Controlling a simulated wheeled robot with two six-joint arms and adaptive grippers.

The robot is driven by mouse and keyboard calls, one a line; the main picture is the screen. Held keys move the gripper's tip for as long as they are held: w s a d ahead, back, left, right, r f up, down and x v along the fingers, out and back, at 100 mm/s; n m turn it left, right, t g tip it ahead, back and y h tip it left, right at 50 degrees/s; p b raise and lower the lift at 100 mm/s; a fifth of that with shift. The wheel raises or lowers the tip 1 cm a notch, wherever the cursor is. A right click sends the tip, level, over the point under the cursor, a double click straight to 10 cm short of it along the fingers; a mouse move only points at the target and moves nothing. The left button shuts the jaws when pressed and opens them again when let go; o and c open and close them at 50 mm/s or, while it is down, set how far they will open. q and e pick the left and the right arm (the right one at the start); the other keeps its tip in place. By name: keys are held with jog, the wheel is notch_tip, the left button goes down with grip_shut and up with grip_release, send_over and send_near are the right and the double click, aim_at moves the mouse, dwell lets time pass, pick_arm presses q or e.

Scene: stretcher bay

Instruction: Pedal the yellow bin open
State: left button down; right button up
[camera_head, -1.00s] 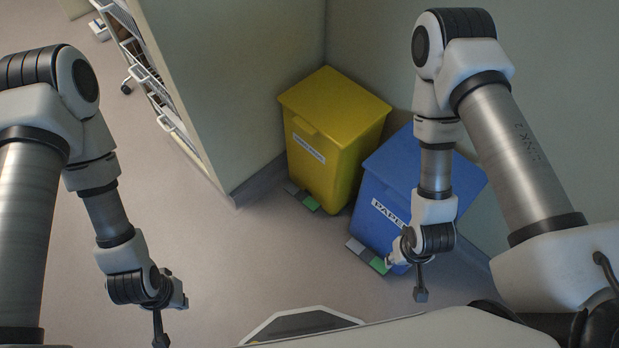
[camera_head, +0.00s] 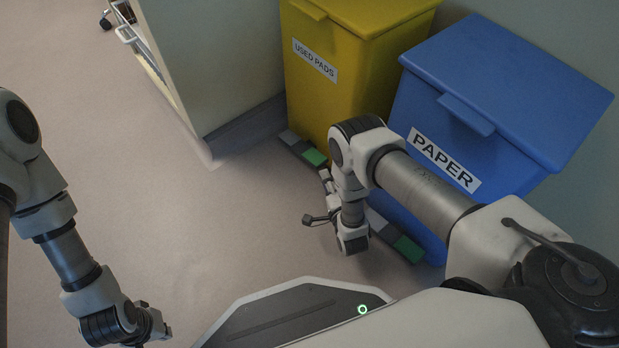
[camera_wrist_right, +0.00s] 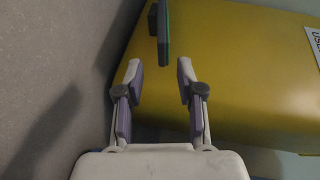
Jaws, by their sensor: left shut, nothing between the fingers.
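The yellow bin (camera_head: 345,75), labelled USED PADS, stands in the wall corner with its lid (camera_head: 375,12) down. A low pedal bar at its foot has a grey part (camera_head: 290,138) and a green part (camera_head: 314,157). My right gripper (camera_head: 326,182) is low on the floor side of the bin, close to the green part and partly hidden by my wrist. In the right wrist view, my right gripper (camera_wrist_right: 160,88) is open and empty. The green pedal part (camera_wrist_right: 163,38) is ahead of the fingertips, apart from them, beside the yellow wall (camera_wrist_right: 240,75). My left gripper (camera_head: 155,327) is shut and empty at lower left.
A blue bin (camera_head: 510,80) labelled PAPER stands right beside the yellow one, lid down. Its own pedal has a green part (camera_head: 408,248), close to my right arm. A wall end (camera_head: 215,60) stands left of the yellow bin. The floor (camera_head: 190,215) at left is clear.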

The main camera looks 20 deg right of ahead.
aim_at(318, 163)
jog(key=b+x, duration=0.4)
jog(key=x, duration=0.3)
jog(key=shift+w+f, duration=0.1)
jog(key=shift+w, duration=0.35)
grip_shut()
